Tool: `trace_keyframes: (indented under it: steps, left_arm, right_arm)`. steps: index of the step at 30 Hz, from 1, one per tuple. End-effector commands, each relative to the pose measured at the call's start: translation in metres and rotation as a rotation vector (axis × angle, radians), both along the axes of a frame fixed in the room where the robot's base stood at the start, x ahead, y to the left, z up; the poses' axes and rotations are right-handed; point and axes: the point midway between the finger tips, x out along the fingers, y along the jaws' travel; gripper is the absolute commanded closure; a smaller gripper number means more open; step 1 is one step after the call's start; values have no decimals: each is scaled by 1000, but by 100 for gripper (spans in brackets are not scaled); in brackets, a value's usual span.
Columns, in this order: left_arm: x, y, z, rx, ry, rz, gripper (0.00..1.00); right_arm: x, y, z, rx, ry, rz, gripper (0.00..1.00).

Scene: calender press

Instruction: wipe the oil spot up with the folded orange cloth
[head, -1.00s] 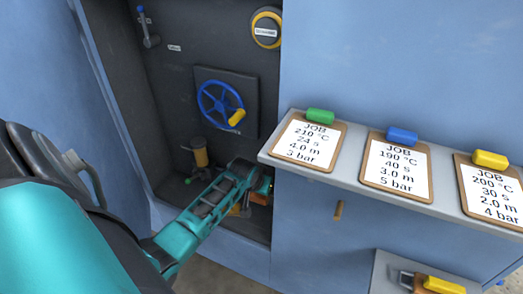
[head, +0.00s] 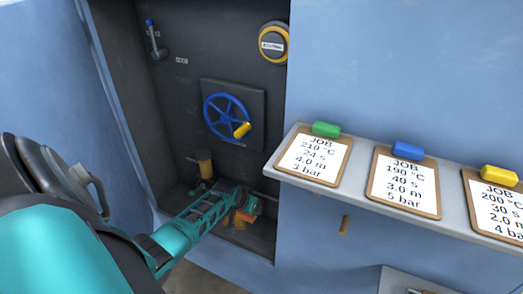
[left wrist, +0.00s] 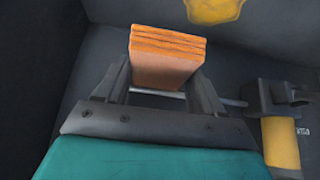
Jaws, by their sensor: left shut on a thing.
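My left gripper (left wrist: 165,78) is shut on the folded orange cloth (left wrist: 165,55), which sticks out past the fingertips as a thick layered block in the left wrist view. The oil spot (left wrist: 214,9) is a yellow-brown patch on the dark surface beyond the cloth, cut off by the top edge. A gap shows between cloth and spot in that view; I cannot tell their distance in depth. In the head view my left gripper (head: 243,203) is low inside the dark recess, with bits of orange beside it. The spot cannot be made out there. My right gripper is not in view.
A blue handwheel (head: 226,117) with a yellow knob is on the recess's back wall. An ochre cylinder (head: 204,164) stands left of my gripper; it also shows in the left wrist view (left wrist: 281,145). A shelf (head: 287,155) with job clipboards juts out on the right.

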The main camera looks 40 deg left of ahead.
Motion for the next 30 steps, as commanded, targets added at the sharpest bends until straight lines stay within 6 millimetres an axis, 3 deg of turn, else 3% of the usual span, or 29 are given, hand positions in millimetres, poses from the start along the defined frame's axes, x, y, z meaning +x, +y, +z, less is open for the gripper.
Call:
trace_keyframes:
  steps: [4,11,22,30]
  left_arm:
    - [-6,12,-14,7,-2,10,66]
    - [-8,15,-25,7,-3,12,66]
    - [-8,15,-62,7,-3,12,66]
    - [-8,15,-78,8,-3,12,66]
  right_arm:
    - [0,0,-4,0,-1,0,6]
    - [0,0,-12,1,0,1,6]
    - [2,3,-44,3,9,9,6]
    - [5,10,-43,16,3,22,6]
